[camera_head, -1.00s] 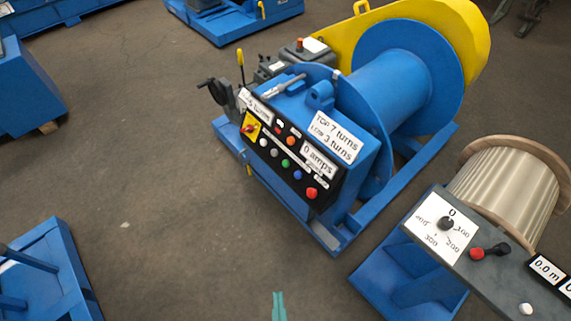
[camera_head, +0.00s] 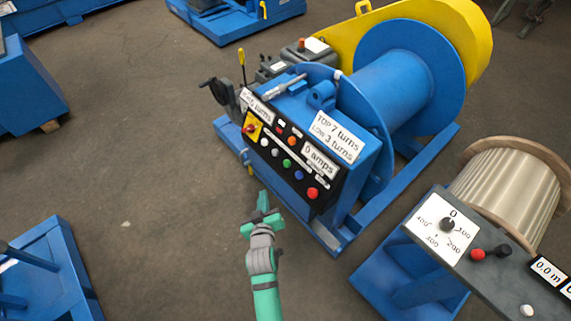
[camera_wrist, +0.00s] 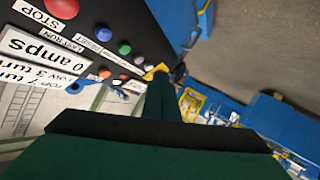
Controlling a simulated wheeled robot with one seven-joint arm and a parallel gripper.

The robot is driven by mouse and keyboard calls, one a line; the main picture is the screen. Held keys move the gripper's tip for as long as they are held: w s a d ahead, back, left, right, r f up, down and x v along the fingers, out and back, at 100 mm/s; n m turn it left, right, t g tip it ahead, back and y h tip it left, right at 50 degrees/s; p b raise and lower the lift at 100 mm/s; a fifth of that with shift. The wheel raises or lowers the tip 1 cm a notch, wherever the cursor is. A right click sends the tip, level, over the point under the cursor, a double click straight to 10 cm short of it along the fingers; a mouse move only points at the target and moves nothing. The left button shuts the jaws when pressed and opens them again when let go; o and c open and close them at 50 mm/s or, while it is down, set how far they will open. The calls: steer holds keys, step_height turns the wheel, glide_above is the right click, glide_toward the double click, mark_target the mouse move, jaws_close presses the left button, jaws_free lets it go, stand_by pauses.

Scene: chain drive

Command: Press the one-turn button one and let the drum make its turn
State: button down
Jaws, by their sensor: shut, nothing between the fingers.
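The black control panel (camera_head: 270,160) is on the front of the blue winch. It carries a yellow and red rotary switch (camera_head: 251,127), two pale buttons (camera_head: 269,147), a green button (camera_head: 287,163), a blue button (camera_head: 298,175) and a large red button (camera_head: 312,193). I cannot read which button is one-turn. The wrist view shows the blue button (camera_wrist: 103,34) and green button (camera_wrist: 125,48) close by. My gripper (camera_head: 263,200) is shut and empty, in front of the panel's lower edge, seemingly apart from it. The blue drum (camera_head: 385,85) is behind the panel.
Labels on the winch read "TOP 7 turns, LOW 3 turns" (camera_head: 337,136) and "0 amps" (camera_head: 320,161). A cable reel (camera_head: 505,190) with a dial plate (camera_head: 445,228) stands at right. A blue frame (camera_head: 50,270) is lower left. Floor between is clear.

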mark_target(287, 164)
steer(key=w+r, duration=0.2)
steer(key=w, duration=0.5)
steer(key=shift+w+r+n+h, duration=0.3)
steer(key=shift+w+h, duration=0.05)
steer(key=shift+h, duration=0.05)
steer(key=w+d+f, duration=0.4)
steer(key=d, duration=0.2)
steer(key=shift+w+d, duration=0.2)
steer(key=shift+w, duration=0.1)
steer(key=shift+w+d, duration=0.1)
steer(key=shift+d, duration=0.05)
stand_by(1.8)
steer(key=shift+w+d+f, duration=0.1)
steer(key=shift+d+f, duration=0.05)
